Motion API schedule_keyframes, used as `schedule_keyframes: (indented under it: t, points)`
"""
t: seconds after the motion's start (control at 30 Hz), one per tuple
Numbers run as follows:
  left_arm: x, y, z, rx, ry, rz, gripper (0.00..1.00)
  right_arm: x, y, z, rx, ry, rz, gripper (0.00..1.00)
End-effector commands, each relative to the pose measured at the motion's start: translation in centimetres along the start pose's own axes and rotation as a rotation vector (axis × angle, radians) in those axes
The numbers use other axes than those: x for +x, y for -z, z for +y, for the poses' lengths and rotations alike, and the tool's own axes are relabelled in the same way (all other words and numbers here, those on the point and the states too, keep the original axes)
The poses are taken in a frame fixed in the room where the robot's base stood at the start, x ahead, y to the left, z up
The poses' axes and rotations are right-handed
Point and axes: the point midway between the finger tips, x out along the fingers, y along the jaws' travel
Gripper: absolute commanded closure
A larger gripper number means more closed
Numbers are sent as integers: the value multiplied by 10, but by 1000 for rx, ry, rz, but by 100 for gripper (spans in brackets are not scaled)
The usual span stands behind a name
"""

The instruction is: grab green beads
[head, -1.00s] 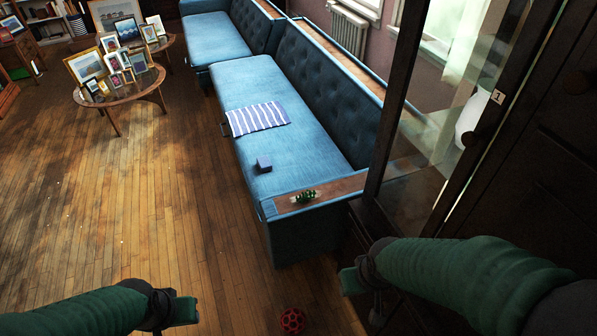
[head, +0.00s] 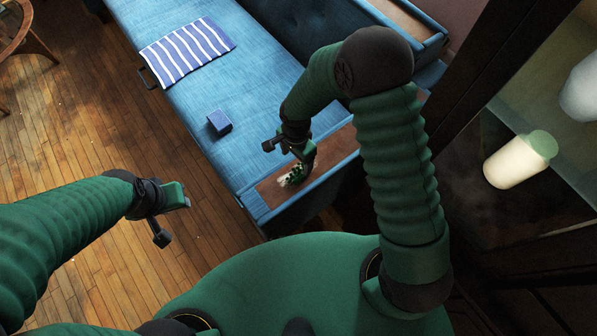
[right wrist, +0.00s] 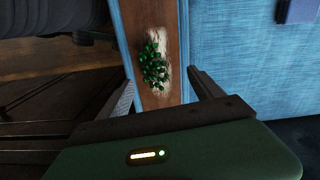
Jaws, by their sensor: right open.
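The green beads (head: 291,176) lie in a small heap on the sofa's wooden armrest top (head: 338,147), beside a pale worn patch. My right gripper (head: 290,152) is open above the armrest, close to the beads. In the right wrist view, the beads (right wrist: 153,66) lie ahead between the two spread fingers, nearer the left one, with nothing held. My left gripper (head: 175,218) is open and empty over the wooden floor, left of the sofa.
A blue box (head: 219,122) and a striped cloth (head: 188,51) lie on the blue sofa seat (head: 165,90). A dark glass-fronted cabinet with a pale cylindrical jar (head: 515,162) stands at the right.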

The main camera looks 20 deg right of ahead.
Motion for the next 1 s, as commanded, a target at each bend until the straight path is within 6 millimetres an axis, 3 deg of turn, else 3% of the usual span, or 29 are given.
schedule_keyframes:
  t: [0.4, 0.67, 1.0]
  points:
    - [14, -4, 0, 0, 0, 0, 64, 63, 2, 6, 0, -4, -2, 24]
    - [14, -3, 0, 0, 0, 0, 64, 65, 2, 6, -1, 0, 0, 24]
    - [14, -3, 0, 0, 0, 0, 64, 66, 2, 6, 0, -1, 0, 69]
